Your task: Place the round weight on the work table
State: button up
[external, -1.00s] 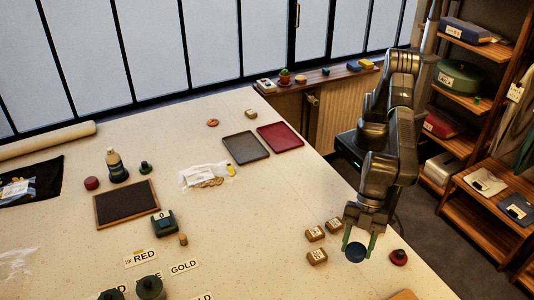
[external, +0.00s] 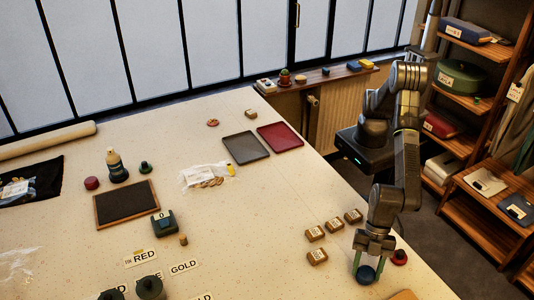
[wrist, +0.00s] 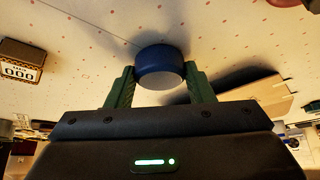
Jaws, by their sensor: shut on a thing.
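A dark blue round weight (external: 366,275) is between the green fingers of my gripper (external: 368,264), near the right front edge of the cream work table (external: 300,190). In the wrist view the weight (wrist: 160,65) has a blue side and a paler flat end, and the fingers of my gripper (wrist: 158,88) press on both sides of it. My gripper is shut on it. A dark shadow lies beside the weight on the table. I cannot tell whether its underside touches the surface.
A red knobbed weight (external: 399,257) stands close to the right of my gripper. Several brown labelled blocks (external: 317,256) stand to the left. A grey tray (external: 245,148) and a red tray (external: 277,138) lie further back. The table between is mostly clear.

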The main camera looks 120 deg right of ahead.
jog(key=o, duration=0.8)
jog(key=shift+f+b, duration=0.15)
jog(key=shift+b, duration=0.15)
jog(key=o, duration=0.4)
jog(key=shift+r+p, duration=0.35)
jog(key=b+v, duration=0.2)
jog(key=v, duration=1)
jog(key=shift+f+b, duration=0.1)
jog(key=shift+b, duration=0.2)
